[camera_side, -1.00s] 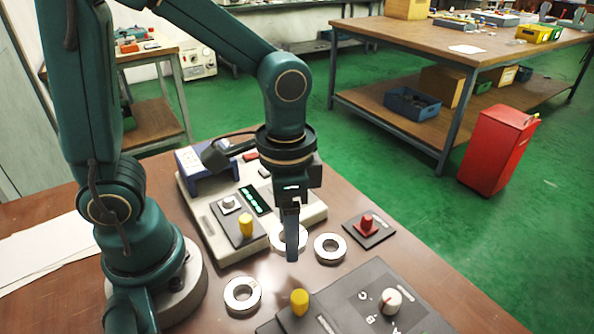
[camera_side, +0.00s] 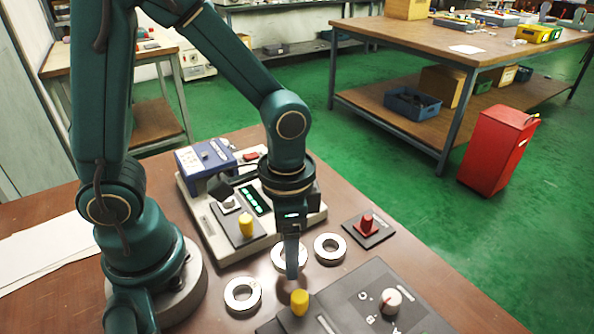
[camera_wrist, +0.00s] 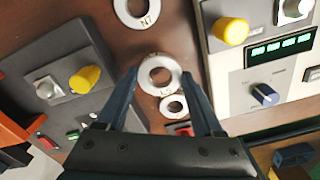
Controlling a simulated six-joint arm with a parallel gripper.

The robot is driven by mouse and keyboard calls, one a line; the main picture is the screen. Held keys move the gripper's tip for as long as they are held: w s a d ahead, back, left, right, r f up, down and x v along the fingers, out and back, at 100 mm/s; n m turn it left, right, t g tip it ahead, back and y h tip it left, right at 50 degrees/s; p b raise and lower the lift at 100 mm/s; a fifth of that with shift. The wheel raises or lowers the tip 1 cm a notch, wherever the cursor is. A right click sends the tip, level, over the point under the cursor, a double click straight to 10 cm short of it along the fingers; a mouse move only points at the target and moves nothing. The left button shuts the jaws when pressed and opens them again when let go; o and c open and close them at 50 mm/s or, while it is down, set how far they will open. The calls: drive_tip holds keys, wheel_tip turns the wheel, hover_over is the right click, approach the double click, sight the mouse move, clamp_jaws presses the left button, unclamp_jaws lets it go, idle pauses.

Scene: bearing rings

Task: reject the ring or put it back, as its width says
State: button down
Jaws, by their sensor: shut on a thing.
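My gripper (camera_side: 292,272) points straight down, shut on a metal ring (camera_side: 280,262), with one finger at either side of it. The wrist view shows this held ring (camera_wrist: 145,76) between the fingertips (camera_wrist: 160,74). I cannot tell whether it touches the table. A second ring (camera_side: 235,304) lies flat on the table at the left; it is marked N7 in the wrist view (camera_wrist: 127,17). A third ring (camera_side: 319,257) lies to the right of my gripper. A gauge unit (camera_side: 205,228) with a lit green display (camera_side: 255,201) stands behind; its digits are unreadable.
A dark console (camera_side: 350,300) with a yellow knob (camera_side: 299,302) and a white knob (camera_side: 390,301) is at the front. Another yellow knob (camera_side: 246,224) stands at the gauge unit's front.

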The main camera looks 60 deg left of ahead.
drive_tip(key=shift+f, duration=0.15)
idle(0.5)
drive_tip(key=shift+f, duration=0.7)
drive_tip(key=shift+f, duration=0.9)
idle(1.0)
unclamp_jaws()
drive_tip(key=shift+r, duration=0.15)
wheel_tip(320, 180, up, 7)
drive_tip(key=shift+r, duration=0.15)
idle(0.6)
idle(0.5)
